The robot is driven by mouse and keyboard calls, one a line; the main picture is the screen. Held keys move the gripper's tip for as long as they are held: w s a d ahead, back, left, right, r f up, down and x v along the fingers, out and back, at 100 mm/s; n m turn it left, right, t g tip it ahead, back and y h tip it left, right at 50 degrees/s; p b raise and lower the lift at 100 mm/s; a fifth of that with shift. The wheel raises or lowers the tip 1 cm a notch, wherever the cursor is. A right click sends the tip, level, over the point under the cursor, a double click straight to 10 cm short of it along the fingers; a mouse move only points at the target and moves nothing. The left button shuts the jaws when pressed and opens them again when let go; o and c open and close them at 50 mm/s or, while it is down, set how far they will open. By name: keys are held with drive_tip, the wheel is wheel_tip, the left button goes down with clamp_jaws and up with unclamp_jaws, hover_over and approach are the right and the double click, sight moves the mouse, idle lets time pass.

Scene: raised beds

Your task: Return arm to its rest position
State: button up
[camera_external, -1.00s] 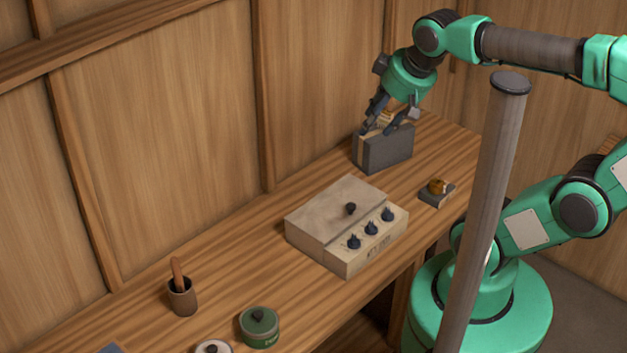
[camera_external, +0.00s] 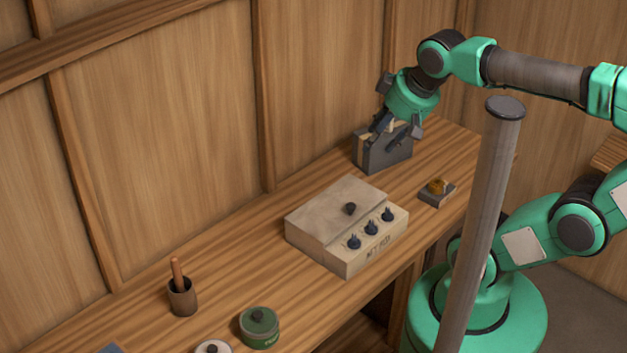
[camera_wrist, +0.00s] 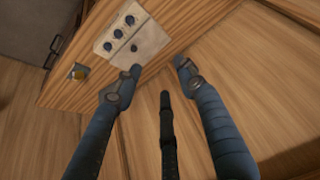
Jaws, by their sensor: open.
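My gripper (camera_external: 392,132) is open, with its fingers spread, in front of and over the grey box (camera_external: 384,153) at the far end of the wooden bench in the external view. In the wrist view my gripper (camera_wrist: 158,72) shows its fingers apart with nothing between their tips. I cannot tell in the external view whether a finger touches the grey box, which the fingers partly hide. My arm reaches in from the right, its forearm roughly level and high above the bench.
A beige box with dark knobs (camera_external: 335,212) stands mid-bench, and also shows in the wrist view (camera_wrist: 150,42). A small block with an amber top (camera_external: 437,191) lies to its right. A green tin (camera_external: 259,328) and a brown cup (camera_external: 183,298) stand nearer. A grey post (camera_external: 485,220) rises before my arm.

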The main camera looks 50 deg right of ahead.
drive_tip(key=shift+f+b, duration=2.3)
drive_tip(key=shift+f, duration=0.5)
